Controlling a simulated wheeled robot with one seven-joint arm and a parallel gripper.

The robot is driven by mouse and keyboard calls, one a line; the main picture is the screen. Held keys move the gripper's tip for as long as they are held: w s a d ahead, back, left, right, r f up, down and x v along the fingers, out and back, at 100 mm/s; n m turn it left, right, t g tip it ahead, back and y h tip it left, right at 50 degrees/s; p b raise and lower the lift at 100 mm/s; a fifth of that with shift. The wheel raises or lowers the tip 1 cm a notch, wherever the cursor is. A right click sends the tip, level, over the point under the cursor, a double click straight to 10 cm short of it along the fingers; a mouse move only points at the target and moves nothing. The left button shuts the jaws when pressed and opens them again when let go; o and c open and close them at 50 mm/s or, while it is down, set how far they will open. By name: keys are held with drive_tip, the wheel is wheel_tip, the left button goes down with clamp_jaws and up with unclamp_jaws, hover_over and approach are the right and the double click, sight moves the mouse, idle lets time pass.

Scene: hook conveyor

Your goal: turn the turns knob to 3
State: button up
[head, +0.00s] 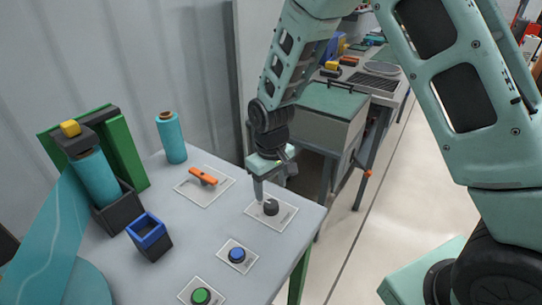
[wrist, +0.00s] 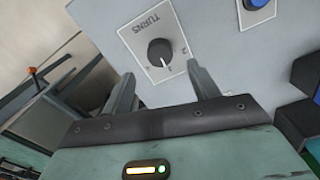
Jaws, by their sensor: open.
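The turns knob (wrist: 160,52) is a round dark knob on a white plate (wrist: 133,35) marked TURNS, with small numerals along its edge. In the head view the knob (head: 271,208) sits near the table's right corner. My gripper (wrist: 163,86) is open and empty, its two fingers apart, with the knob beyond the gap between the tips in the wrist view. In the head view my gripper (head: 263,196) points down just beside the knob, partly overlapping its plate; contact cannot be told.
On the grey table (head: 205,225) are an orange handle (head: 203,176) on a plate, a blue button (head: 237,255), a green button (head: 201,296), a blue-rimmed box (head: 150,238) and a teal roll (head: 171,138). A green frame (head: 128,160) with another roll stands left. A workbench (head: 330,112) stands behind.

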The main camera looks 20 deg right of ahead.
sight(271, 204)
wheel_tip(271, 204, up, 11)
drive_tip(key=b, duration=0.1)
idle(0.6)
